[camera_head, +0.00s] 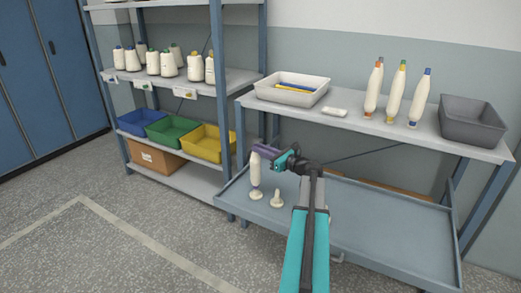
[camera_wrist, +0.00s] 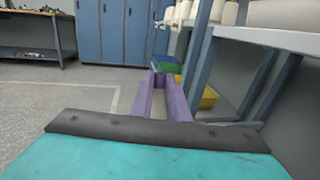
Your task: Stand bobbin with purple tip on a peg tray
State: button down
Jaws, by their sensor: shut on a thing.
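A white bobbin (camera_head: 255,173) is upright over the left part of the blue-grey peg tray (camera_head: 345,228). My gripper (camera_head: 255,150), with purple fingers, is shut on its upper end. The fingers hide the tip, so its colour cannot be told. The bobbin's lower end is over or at a pale peg base (camera_head: 256,196); I cannot tell whether it is seated. A second pale peg (camera_head: 277,200) stands empty just to the right. In the wrist view, my gripper's fingers (camera_wrist: 160,80) reach forward and nearly meet; the bobbin is not clearly seen there.
Bobbins with orange, green and blue tips (camera_head: 395,94) stand on the upper shelf beside a grey bin (camera_head: 472,121) and a white tray (camera_head: 292,90). A blue rack post (camera_head: 240,150) is close left of my gripper. The tray's right part is clear.

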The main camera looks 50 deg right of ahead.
jog(key=shift+f, duration=0.55)
jog(key=c, duration=1.6)
grip_release()
jog(key=s, duration=1.3)
jog(key=shift+s+d, duration=0.4)
